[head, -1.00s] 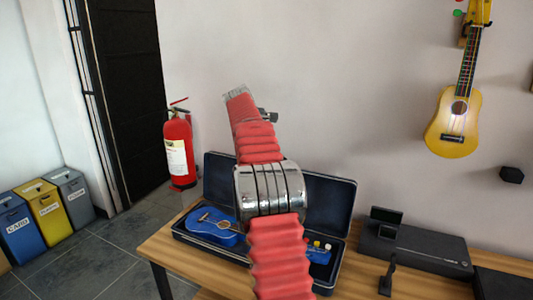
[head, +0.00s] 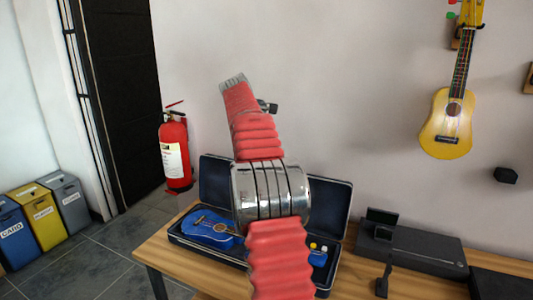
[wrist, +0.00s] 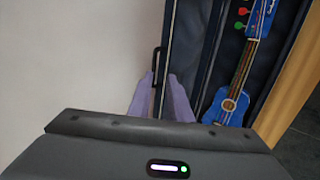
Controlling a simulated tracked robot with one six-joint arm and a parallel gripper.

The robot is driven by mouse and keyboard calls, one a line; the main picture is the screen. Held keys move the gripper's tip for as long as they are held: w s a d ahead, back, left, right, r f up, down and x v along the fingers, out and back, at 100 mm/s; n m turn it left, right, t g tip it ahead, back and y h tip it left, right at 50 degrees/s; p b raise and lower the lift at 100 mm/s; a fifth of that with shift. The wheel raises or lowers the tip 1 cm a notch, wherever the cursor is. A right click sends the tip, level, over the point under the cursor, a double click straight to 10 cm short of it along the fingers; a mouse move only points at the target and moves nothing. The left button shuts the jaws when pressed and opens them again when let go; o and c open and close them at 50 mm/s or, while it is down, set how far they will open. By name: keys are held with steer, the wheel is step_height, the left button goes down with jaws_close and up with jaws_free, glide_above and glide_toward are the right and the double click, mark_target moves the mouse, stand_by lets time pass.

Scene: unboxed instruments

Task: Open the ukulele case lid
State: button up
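The ukulele case (head: 340,212) is open on the wooden table, with its dark lid (head: 215,178) standing up at the back by the wall. A blue ukulele (head: 212,228) lies in the case; my arm hides the case's middle. In the wrist view the lid (wrist: 180,40) shows beside the blue ukulele (wrist: 230,103), with a black handle (wrist: 155,65) on its outer side. My gripper (wrist: 160,105) has two purple fingers, spread apart, close to the lid's edge and handle. Nothing shows clamped between them; contact cannot be told.
A black box (head: 410,247) with a small stand stands right of the case. A yellow ukulele (head: 447,125) hangs on the wall. A fire extinguisher (head: 174,150) and several bins (head: 42,220) stand at the left. Bare tabletop (head: 340,285) shows in front.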

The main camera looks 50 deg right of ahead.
steer(key=s+d+f+m+g+y, duration=0.1)
steer(key=s+d+f+m, duration=0.1)
steer(key=s+d+f, duration=0.55)
steer(key=s+d+f+m+t+y, duration=0.2)
steer(key=s+f+m+t+y, duration=0.2)
steer(key=s+f+m+y, duration=0.4)
steer(key=w+d+r+m+t, duration=0.1)
steer(key=w+r+m+t, duration=0.2)
steer(key=m, duration=0.6)
steer(key=w+d+r+m+t+h, duration=0.1)
steer(key=w+r+m+t, duration=0.2)
steer(key=m+t, duration=0.3)
steer(key=m, duration=0.4)
steer(key=shift+w+r+m+t, duration=0.2)
steer(key=shift+m+t, duration=0.1)
steer(key=shift+t, duration=0.1)
